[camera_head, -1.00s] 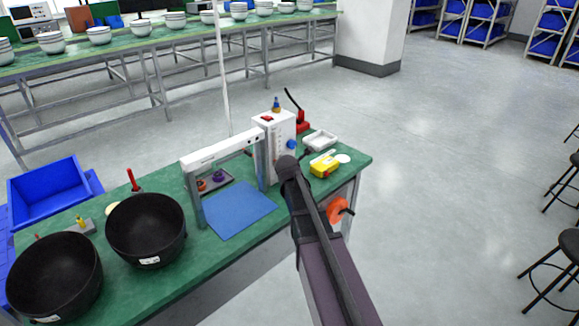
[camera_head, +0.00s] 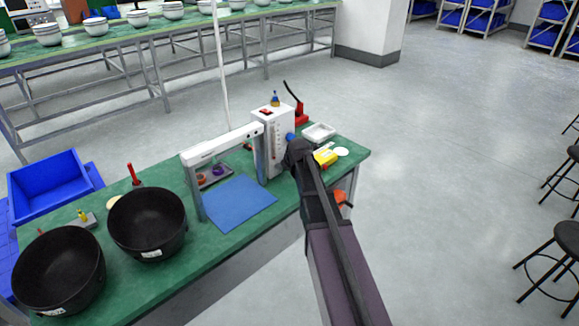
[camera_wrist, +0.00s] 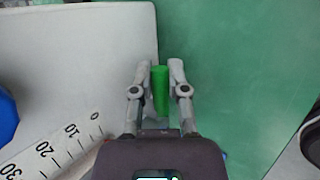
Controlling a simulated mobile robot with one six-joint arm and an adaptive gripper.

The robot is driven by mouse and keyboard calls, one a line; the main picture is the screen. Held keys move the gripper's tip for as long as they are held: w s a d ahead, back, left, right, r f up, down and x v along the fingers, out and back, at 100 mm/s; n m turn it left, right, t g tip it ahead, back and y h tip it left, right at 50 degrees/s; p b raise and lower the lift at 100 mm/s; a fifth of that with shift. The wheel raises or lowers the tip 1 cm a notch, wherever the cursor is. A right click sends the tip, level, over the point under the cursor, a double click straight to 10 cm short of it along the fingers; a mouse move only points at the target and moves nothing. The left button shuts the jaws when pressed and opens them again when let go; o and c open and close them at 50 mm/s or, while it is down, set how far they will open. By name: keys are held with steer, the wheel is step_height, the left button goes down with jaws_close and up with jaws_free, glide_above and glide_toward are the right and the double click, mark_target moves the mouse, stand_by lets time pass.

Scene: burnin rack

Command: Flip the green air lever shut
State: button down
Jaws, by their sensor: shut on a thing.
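The green air lever (camera_wrist: 160,92) shows in the wrist view as a short green bar between my two fingers. My gripper (camera_wrist: 159,72) is shut on it, one fingertip on each side. In the head view my gripper is hidden behind my own arm, just right of the white control box (camera_head: 272,140). The lever is hidden in that view. The box's pale side fills the left of the wrist view, with a scale numbered 10, 20, 30 (camera_wrist: 62,145) beside my gripper.
A blue knob (camera_head: 290,137) is on the box. A yellow item (camera_head: 325,157), a white tray (camera_head: 319,132) and a red-based tool (camera_head: 301,113) are on the green bench (camera_head: 110,261). A blue mat (camera_head: 236,204) and two black bowls (camera_head: 147,223) lie to the left.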

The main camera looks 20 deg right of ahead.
steer(key=c, duration=0.9)
jaws_free()
steer(key=shift+h, duration=0.3)
